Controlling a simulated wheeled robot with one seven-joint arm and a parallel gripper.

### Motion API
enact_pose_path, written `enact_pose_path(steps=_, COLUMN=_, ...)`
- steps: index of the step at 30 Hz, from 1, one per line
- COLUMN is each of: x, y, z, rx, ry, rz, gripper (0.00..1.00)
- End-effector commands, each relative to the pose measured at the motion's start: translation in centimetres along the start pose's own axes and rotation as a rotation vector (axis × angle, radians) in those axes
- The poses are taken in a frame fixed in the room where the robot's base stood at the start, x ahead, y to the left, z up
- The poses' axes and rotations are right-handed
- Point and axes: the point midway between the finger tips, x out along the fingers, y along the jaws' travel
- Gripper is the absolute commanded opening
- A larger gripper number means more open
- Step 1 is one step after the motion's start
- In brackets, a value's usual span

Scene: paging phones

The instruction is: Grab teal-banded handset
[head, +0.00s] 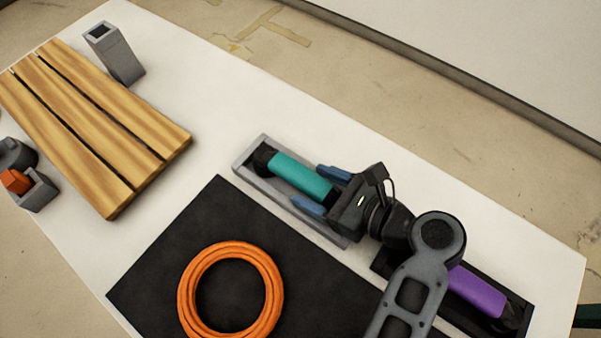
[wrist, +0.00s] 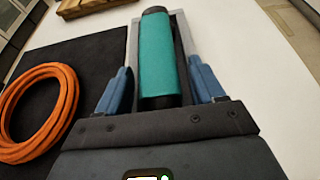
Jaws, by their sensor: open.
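The teal-banded handset (head: 302,176) lies in a grey cradle (head: 245,172) on the white table. Its black ends show beyond the teal band in the head view. My gripper (head: 318,188) is open, with one blue finger on each side of the handset. In the wrist view the teal band (wrist: 157,60) runs between the two blue fingers (wrist: 160,90), with a visible gap to each.
A purple-banded handset (head: 477,290) lies in a black cradle (head: 525,322), partly behind my arm. An orange coil (head: 190,290) rests on a black mat (head: 150,270). A slatted wooden board (head: 100,125), a grey holder (head: 118,60) and an orange-and-grey item (head: 16,181) are at left.

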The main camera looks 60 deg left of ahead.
Motion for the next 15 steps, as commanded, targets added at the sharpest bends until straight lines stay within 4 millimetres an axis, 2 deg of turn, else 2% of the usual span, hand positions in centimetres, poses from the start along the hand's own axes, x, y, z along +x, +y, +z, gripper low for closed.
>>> enact_pose_path(steps=5, x=-0.03, y=-0.02, z=-0.01, rx=0.0, ry=0.0, rz=0.0, gripper=0.67)
enact_pose_path(steps=15, x=-0.05, y=-0.01, z=-0.01, rx=0.0, ry=0.0, rz=0.0, gripper=0.35)
